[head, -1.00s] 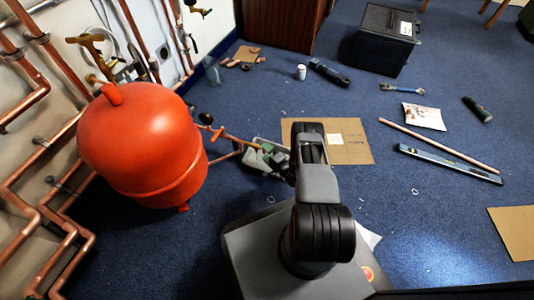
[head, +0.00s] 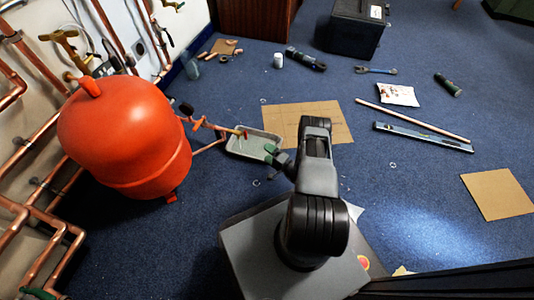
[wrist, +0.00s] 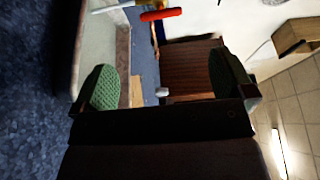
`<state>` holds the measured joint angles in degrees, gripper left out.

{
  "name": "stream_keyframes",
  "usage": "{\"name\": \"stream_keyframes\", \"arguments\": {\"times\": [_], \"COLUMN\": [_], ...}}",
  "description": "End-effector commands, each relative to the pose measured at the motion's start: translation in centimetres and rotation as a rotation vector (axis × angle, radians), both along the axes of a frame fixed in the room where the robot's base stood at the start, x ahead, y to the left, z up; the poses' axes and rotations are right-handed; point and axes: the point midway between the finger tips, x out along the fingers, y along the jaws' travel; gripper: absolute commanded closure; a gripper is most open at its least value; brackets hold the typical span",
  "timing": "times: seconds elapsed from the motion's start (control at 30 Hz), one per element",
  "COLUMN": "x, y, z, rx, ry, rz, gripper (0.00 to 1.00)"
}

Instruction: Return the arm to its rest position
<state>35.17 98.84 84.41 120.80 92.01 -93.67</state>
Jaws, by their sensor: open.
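My arm (head: 316,185) rises from my base in the middle of the head view, its upper part folded upright. My gripper (head: 272,153) shows small at the right edge of a grey tray on the floor. In the wrist view my gripper (wrist: 165,82) has its two green finger pads wide apart, with nothing between them. The grey tray (head: 252,152) has a red-ended tool (head: 244,134) at its far side. In the wrist view a red handle (wrist: 160,14) shows beyond the fingers, beside the pale tray wall (wrist: 95,40).
A red tank (head: 125,135) and copper pipes (head: 25,155) stand at the left. A cardboard sheet (head: 300,122) lies behind my arm. A spirit level (head: 424,137), a copper pipe (head: 412,117) and a black box (head: 357,28) are at the right.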

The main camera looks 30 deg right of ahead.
Motion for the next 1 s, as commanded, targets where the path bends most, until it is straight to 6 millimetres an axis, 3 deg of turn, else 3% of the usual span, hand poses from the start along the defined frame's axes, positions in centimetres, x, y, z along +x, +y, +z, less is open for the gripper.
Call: {"name": "stream_keyframes", "arguments": {"times": [0.5, 0.63, 0.77, 1.0], "x": [-0.1, 0.4, 1.8, 4.2], "y": [-0.3, -0.1, 0.8, 4.6], "z": [0.0, 1.4, 5.9, 19.6], "rx": [0.000, 0.002, 0.013, 0.017], "ry": [0.000, -0.001, 0.004, 0.070], "rz": [-0.006, 0.017, 0.107, 0.410], "gripper": [0.00, 0.00, 0.00, 0.00]}}
